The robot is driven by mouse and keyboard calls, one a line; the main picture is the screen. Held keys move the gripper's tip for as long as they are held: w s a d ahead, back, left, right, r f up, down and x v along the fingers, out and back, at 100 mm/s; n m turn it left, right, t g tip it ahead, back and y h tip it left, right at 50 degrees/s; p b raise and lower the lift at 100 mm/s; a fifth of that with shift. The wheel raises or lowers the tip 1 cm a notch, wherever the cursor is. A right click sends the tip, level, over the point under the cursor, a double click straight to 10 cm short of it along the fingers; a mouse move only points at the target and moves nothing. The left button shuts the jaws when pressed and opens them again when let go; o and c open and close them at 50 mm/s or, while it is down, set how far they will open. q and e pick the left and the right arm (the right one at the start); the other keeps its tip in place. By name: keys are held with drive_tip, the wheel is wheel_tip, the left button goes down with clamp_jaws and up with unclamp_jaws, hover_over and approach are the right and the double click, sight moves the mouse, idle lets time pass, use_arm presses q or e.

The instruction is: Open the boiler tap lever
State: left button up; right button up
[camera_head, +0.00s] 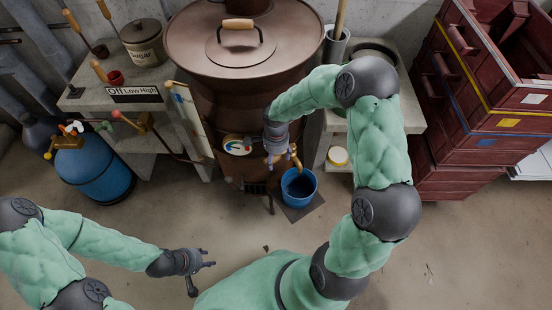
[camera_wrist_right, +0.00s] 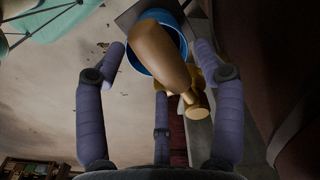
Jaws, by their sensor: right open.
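The brown boiler (camera_head: 235,95) stands at the top middle in the head view. Its brass tap (camera_head: 295,158) is low on the front, partly hidden by my right gripper (camera_head: 279,160). In the right wrist view, the tap lever's rounded wooden handle (camera_wrist_right: 158,52) lies between the spread fingers of my right gripper, with the brass tap body (camera_wrist_right: 192,95) just behind. The gripper is open, and I see no finger clearly closed on the handle. A blue bucket (camera_head: 298,190) stands below the tap. My left gripper (camera_head: 205,272) is open and empty, low over the floor.
A blue gas bottle (camera_head: 95,172) stands at left beside a stone bench (camera_head: 120,98), which carries a sugar tin (camera_head: 144,45) and an Off/Low/High sign (camera_head: 134,93). Red crates (camera_head: 470,130) are stacked at right. The floor in front is mostly clear.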

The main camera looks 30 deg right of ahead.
use_arm(q)
drive_tip(key=shift+f, duration=0.1)
use_arm(e)
drive_tip(key=shift+f, duration=0.25)
clamp_jaws()
use_arm(q)
drive_tip(key=shift+s, duration=0.1)
